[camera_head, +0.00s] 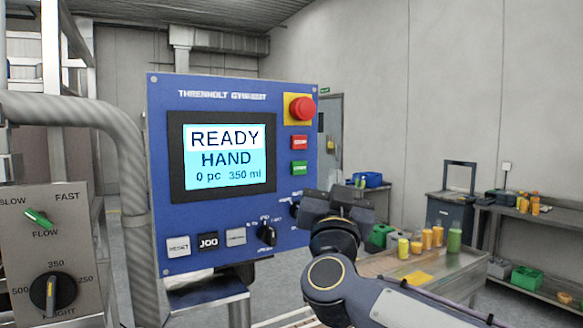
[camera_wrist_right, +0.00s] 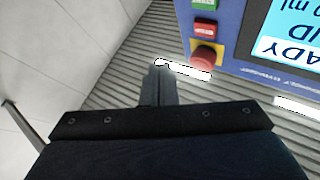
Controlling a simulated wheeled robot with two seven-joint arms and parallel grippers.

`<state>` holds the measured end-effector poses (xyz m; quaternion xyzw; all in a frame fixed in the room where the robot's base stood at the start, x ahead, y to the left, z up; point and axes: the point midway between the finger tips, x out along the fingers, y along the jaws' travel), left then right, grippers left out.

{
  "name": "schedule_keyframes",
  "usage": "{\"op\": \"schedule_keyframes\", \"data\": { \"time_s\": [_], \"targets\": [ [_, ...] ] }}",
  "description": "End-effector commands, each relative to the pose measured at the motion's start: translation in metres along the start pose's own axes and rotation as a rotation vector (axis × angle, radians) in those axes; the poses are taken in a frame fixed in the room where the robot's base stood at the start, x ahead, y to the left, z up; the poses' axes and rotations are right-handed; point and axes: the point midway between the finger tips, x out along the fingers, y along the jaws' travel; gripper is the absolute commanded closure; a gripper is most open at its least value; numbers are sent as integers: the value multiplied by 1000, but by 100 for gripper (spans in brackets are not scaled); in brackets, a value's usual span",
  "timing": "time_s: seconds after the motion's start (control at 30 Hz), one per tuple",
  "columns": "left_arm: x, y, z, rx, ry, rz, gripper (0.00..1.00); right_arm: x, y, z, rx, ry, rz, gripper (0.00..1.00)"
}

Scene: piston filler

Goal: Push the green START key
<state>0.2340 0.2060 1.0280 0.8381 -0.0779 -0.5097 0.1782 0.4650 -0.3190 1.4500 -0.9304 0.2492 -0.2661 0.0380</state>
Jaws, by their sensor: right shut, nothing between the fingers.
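The green START key (camera_head: 299,168) is a small rectangular key on the right side of the blue control panel (camera_head: 228,90), below a red key (camera_head: 299,142). In the right wrist view the green key (camera_wrist_right: 205,4) is cut by the top edge. My right gripper (camera_head: 338,203) is in front of the panel's lower right corner, lower and to the right of the green key in the picture. Its fingers (camera_wrist_right: 160,72) are shut with nothing between them and appear apart from the key. My left gripper is not in view.
A red mushroom button on yellow (camera_head: 300,108) sits above the keys. The screen (camera_head: 225,158) reads READY, HAND, 0 pc, 350 ml. Lower keys include RESET (camera_head: 178,247) and JOG (camera_head: 208,243). A black knob (camera_head: 266,235) is near my gripper. A bottle table (camera_head: 400,262) stands behind right.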

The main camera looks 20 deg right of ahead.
Motion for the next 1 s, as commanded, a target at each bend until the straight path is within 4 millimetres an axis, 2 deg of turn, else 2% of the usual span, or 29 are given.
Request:
{"op": "schedule_keyframes", "data": {
  "time_s": [0.37, 0.8, 1.0],
  "targets": [
    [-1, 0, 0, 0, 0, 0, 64, 5, -5, 4, -1, -2, -4, 100],
    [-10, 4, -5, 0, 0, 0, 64, 46, -35, 33, -1, -3, -4, 100],
    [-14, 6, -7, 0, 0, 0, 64, 58, -43, 42, 0, -2, -4, 100]
  ]
}}
